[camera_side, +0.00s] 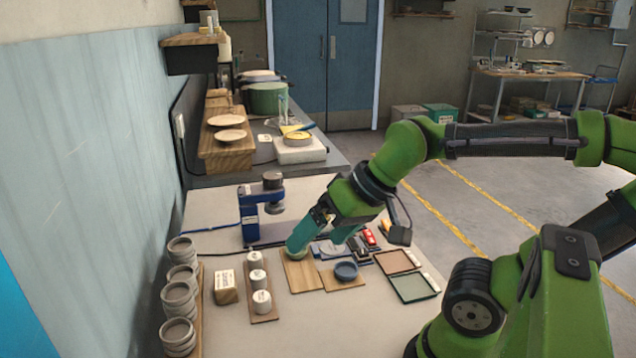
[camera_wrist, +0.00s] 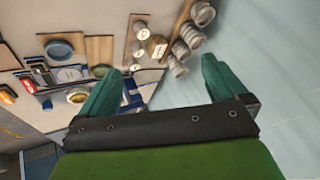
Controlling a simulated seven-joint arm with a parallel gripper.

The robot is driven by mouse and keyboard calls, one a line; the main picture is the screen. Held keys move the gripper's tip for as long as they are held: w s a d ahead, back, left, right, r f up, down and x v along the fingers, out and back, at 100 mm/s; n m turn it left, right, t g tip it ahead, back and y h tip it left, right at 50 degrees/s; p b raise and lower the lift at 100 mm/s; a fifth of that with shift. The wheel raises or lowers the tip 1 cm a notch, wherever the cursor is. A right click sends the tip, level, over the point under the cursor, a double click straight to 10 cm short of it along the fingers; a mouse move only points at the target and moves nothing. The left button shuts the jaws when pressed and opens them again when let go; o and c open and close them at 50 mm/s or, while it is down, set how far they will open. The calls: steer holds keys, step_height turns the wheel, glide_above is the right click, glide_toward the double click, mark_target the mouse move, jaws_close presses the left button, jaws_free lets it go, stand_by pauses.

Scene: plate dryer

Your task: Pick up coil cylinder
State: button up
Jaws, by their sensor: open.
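My gripper (camera_side: 316,246) is open, its two teal fingers pointing down over the middle of the table. I cannot tell for sure which thing is the coil cylinder. Ridged grey round stacks (camera_side: 180,281) stand in a row at the table's left edge; they also show at the top of the wrist view (camera_wrist: 190,35). Small white labelled cylinders (camera_side: 259,279) stand on a narrow wooden strip, left of my gripper.
A wooden block with a label (camera_side: 226,288) stands between the stacks and white cylinders. A blue device (camera_side: 262,208) stands behind. A blue dish (camera_side: 346,271) sits on a board right of my gripper. Flat brown and green panels (camera_side: 412,286) lie farther right. The front table is clear.

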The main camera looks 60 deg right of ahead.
steer(key=shift+r, duration=0.4)
steer(key=c, duration=0.5)
steer(key=shift+o, duration=0.2)
steer(key=n+g+h, duration=0.2)
steer(key=n+g, duration=0.4)
steer(key=g, duration=0.1)
glide_above(262, 296)
step_height(262, 296, down, 16)
steer(key=shift+a+f, duration=0.1)
steer(key=shift+f, duration=2.8)
